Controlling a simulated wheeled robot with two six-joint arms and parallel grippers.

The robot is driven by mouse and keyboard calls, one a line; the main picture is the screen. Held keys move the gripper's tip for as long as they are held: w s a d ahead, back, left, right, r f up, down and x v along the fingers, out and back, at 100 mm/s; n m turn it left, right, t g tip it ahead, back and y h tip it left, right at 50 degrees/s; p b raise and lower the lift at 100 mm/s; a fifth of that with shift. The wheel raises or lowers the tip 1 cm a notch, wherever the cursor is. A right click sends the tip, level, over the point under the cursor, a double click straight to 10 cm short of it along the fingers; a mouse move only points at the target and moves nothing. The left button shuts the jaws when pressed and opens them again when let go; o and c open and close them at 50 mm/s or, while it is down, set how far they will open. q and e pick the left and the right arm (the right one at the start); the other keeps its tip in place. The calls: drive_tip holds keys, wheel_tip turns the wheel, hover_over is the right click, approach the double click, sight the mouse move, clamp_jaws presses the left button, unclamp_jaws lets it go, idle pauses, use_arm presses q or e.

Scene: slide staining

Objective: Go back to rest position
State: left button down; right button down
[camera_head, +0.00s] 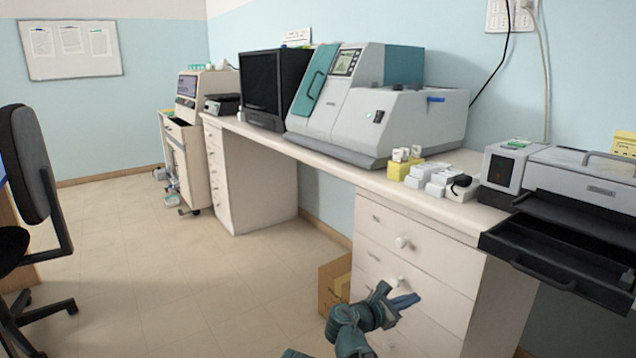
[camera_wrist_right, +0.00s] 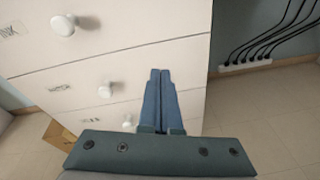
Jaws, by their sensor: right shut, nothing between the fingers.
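My right gripper (camera_head: 404,302) is in the lower middle of the head view, in front of the white drawer cabinet (camera_head: 440,262). In the right wrist view its two blue fingers (camera_wrist_right: 160,100) lie side by side, shut, with nothing between them. The cabinet's drawer fronts and round knobs fill much of the wrist view, beyond the fingers. I cannot tell whether the fingertips touch the drawer front. My left gripper is not in view.
A cardboard box (camera_head: 333,283) stands on the floor beside the cabinet. Above is the counter (camera_head: 330,160) with a large grey machine (camera_head: 345,110). A black open tray (camera_head: 560,250) juts out at right. An office chair (camera_head: 35,190) stands at left. The floor between is clear.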

drive_tip(key=s+a+r+m+g+y+p, duration=0.4)
drive_tip(key=s+p, duration=0.7)
drive_tip(key=p, duration=0.6)
drive_tip(key=s+a+r+m+g+y+p, duration=0.4)
drive_tip(key=s+a+r+m+y+p, duration=0.4)
drive_tip(key=s+a+r+m+p, duration=0.4)
wheel_tip(320, 180, up, 3)
drive_tip(key=a+m+p, duration=0.1)
drive_tip(key=p, duration=0.5)
drive_tip(key=shift+s+m+g+p, duration=0.25)
drive_tip(key=shift+m+g+p, duration=0.05)
drive_tip(key=shift+g, duration=0.1)
